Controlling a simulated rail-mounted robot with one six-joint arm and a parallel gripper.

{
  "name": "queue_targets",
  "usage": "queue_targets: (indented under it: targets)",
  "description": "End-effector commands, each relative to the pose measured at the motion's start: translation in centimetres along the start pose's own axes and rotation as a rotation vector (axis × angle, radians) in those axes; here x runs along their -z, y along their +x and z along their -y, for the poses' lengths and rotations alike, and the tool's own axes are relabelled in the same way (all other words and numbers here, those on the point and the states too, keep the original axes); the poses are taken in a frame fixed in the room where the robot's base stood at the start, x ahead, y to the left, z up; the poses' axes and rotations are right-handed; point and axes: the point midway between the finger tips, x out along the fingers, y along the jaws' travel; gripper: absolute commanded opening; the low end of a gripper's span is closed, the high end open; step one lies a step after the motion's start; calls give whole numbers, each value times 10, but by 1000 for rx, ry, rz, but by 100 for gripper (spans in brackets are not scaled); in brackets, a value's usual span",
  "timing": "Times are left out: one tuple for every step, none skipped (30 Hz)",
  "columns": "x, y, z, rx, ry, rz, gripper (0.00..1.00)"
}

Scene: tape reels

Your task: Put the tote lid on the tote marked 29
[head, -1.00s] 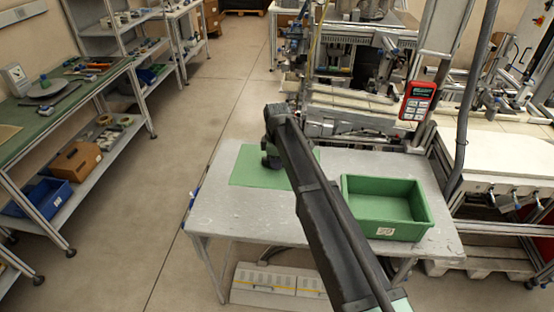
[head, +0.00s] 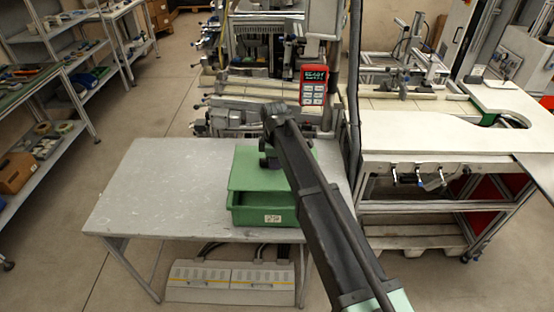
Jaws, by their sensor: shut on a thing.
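The green tote (head: 247,217) stands on the grey table, its white front label (head: 272,218) reading what looks like 29. The flat green tote lid (head: 246,172) is over the back part of the tote, and a strip of dark interior shows along the front. My gripper (head: 268,163) is shut on the lid from above, partly hidden by my own dark arm. I cannot tell whether the lid touches the tote's rim or hangs above it. My arm hides the right side of lid and tote.
The grey table (head: 150,195) is bare to the left of the tote. A red handset (head: 314,85) hangs on a post behind the table. Machinery stands at the back, and a white-topped workbench (head: 430,132) is to the right. A shelf rack (head: 70,50) is at the far left.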

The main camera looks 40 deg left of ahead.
Motion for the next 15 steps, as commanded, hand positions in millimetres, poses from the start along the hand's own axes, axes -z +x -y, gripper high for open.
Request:
queue_targets:
  targets:
    - [0, 1, 0, 0, 0, 0, 0]
    - [0, 2, 0, 0, 0, 0, 0]
    - [0, 4, 0, 0, 0, 0, 0]
    - [0, 6, 0, 0, 0, 0, 0]
    - [0, 8, 0, 0, 1, 0, 0]
    - [0, 11, 0, 0, 1, 0, 0]
    - [0, 14, 0, 0, 1, 0, 0]
    - [0, 18, 0, 0, 1, 0, 0]
    - [0, 22, 0, 0, 1, 0, 0]
    - [0, 26, 0, 0, 1, 0, 0]
    - [0, 30, 0, 0, 1, 0, 0]
    - [0, 36, 0, 0, 1, 0, 0]
    - [0, 40, 0, 0, 1, 0, 0]
    - [0, 44, 0, 0, 1, 0, 0]
    - [0, 50, 0, 0, 1, 0, 0]
